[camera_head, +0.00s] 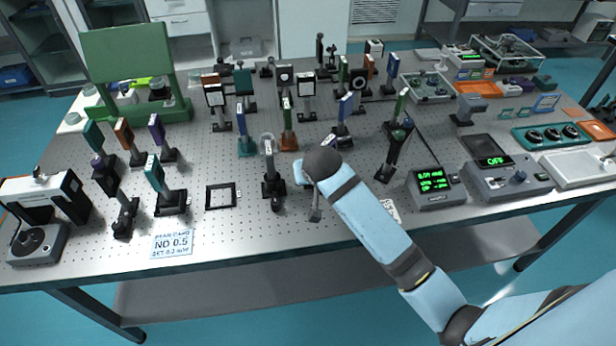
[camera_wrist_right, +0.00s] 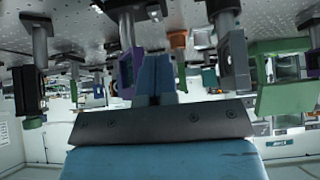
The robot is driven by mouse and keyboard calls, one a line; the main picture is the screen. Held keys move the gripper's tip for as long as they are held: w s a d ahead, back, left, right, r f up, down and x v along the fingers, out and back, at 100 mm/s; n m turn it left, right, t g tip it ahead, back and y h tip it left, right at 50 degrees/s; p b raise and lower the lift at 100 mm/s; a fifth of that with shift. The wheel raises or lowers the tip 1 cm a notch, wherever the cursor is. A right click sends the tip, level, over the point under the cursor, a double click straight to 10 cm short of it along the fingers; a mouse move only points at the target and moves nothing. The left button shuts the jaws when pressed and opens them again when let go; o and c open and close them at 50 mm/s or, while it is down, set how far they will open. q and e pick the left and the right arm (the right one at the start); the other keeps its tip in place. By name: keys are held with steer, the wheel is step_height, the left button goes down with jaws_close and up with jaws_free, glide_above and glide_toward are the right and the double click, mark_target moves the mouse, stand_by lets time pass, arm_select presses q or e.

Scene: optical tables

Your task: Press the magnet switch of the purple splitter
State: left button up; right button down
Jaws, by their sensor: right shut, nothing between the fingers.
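Two purple-fronted optics on dark posts stand at the left of the table in the head view. One purple plate (camera_head: 157,129) is in the back row, and a darker purple piece (camera_head: 101,160) is nearer the front. I cannot tell which is the splitter, and no magnet switch can be made out. A purple part (camera_wrist_right: 128,68) also shows in the right wrist view, just left of the fingertips. My right gripper (camera_wrist_right: 155,76) is shut and empty, its blue fingers together. In the head view it is mostly hidden behind my wrist, near the table's middle. My left gripper is out of view.
Several posts and mounts crowd the middle, including a black post mount (camera_head: 272,178) just left of my right wrist. A black square frame (camera_head: 221,196) and a printed card (camera_head: 172,243) lie at the front left. A green-display meter (camera_head: 433,182) stands right of my arm.

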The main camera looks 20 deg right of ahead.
steer(key=shift+f, duration=0.1)
steer(key=x, duration=1)
steer(key=shift+s+a+f+t+b, duration=0.1)
steer(key=shift+f+t+b, duration=0.05)
steer(key=shift+f+t, duration=0.15)
steer(key=shift+s+a+f+t+b, duration=0.1)
steer(key=shift+s+f+t+b, duration=0.1)
steer(key=shift+f, duration=0.2)
steer(key=shift+w+d+r, duration=0.1)
steer(key=shift+r, duration=0.25)
steer(key=shift+p, duration=0.35)
